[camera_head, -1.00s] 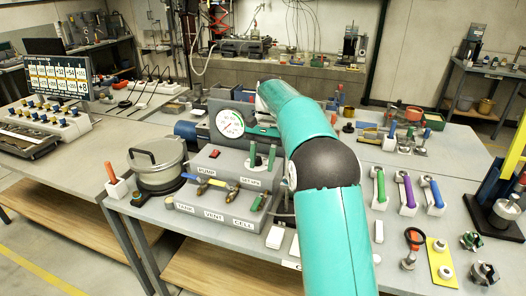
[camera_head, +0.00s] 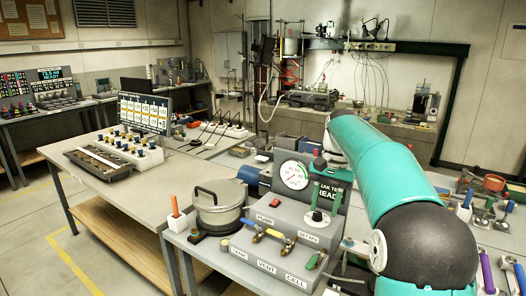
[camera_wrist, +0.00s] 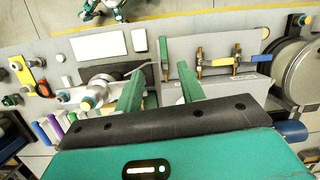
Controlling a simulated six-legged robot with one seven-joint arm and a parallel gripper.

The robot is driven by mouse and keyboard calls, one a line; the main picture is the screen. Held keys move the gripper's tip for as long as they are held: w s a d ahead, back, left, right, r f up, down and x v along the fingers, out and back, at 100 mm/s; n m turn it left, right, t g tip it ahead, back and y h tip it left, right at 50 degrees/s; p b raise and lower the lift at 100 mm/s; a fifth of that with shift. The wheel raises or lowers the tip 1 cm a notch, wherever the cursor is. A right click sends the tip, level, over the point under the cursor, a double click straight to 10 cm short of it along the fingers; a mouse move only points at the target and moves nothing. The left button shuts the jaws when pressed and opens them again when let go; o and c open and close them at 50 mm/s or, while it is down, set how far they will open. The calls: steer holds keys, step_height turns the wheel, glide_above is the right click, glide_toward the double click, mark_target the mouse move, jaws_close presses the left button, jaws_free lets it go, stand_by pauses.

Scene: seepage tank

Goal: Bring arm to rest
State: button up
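My teal arm rises at the right of the head view, with a black joint low in the picture, and bends away over the grey test panel (camera_head: 285,232). My gripper (camera_wrist: 160,72) shows in the wrist view as two green fingers, spread apart with nothing held between them. It hangs over the bench beside the panel's valves.
A lidded metal pot (camera_head: 219,207) stands left of the panel, beside an orange-handled tool (camera_head: 175,213). A control console (camera_head: 120,150) with a monitor (camera_head: 145,112) stands on the left bench. Tools with coloured handles (camera_head: 488,272) crowd the right side. Floor at far left is clear.

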steer(key=s+a+r+n+t, duration=0.2)
steer(key=s+r, duration=0.1)
steer(key=s, duration=0.6)
steer(key=s+a+f+n+t+h, duration=0.1)
steer(key=s+f, duration=0.3)
steer(key=s, duration=0.6)
steer(key=s+f+n+t, duration=0.3)
steer(key=s+f+t, duration=0.1)
steer(key=s, duration=0.6)
steer(key=shift+s+a+t+h, duration=0.3)
steer(key=shift+a+h, duration=0.05)
steer(key=shift+h, duration=0.05)
